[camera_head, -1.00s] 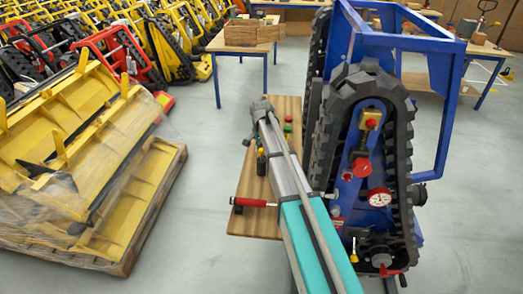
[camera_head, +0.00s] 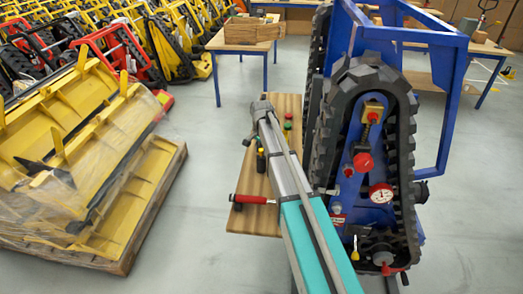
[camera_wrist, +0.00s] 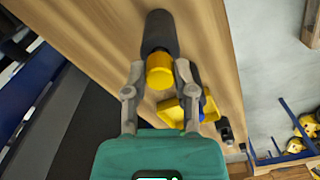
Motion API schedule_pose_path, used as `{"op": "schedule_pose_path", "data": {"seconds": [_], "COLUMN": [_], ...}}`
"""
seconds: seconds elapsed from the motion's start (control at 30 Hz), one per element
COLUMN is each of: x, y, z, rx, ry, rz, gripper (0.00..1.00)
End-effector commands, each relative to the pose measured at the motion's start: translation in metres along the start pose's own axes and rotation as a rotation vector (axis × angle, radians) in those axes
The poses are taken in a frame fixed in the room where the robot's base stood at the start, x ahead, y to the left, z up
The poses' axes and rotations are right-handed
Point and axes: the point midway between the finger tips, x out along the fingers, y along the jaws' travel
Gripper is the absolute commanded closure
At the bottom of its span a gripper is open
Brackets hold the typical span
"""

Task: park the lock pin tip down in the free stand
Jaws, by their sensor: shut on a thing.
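My gripper (camera_wrist: 160,75) is shut on a yellow-ended piece (camera_wrist: 160,72), which I take to be the lock pin. The fingers sit on either side of it. A dark round piece (camera_wrist: 160,32) lies in line beyond the yellow end. I cannot tell whether it is the pin's own body or a stand, and no tip shows. In the head view my arm hides most of the gripper. A small black upright piece with a yellow top (camera_head: 261,160) shows on the wooden bench beside my arm. I cannot make out which piece is the free stand.
The wooden bench (camera_head: 252,185) also bears a red-handled tool (camera_head: 254,200) and red and green knobs (camera_head: 288,121). A blue-framed tracked carrier (camera_head: 365,150) stands close on the right. A wrapped pallet of yellow parts (camera_head: 90,170) is left. In the wrist view a yellow part (camera_wrist: 172,113) lies beside the gripper.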

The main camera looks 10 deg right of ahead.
Motion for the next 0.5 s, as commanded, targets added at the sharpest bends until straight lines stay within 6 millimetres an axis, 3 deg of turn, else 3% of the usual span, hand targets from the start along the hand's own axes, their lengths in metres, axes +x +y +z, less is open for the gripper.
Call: {"op": "schedule_pose_path", "data": {"seconds": [0.5], "x": [0.0101], "y": [0.0002], "z": [-0.0002], "rx": [0.000], "ry": [0.000], "rz": [0.000], "gripper": [1.00]}}
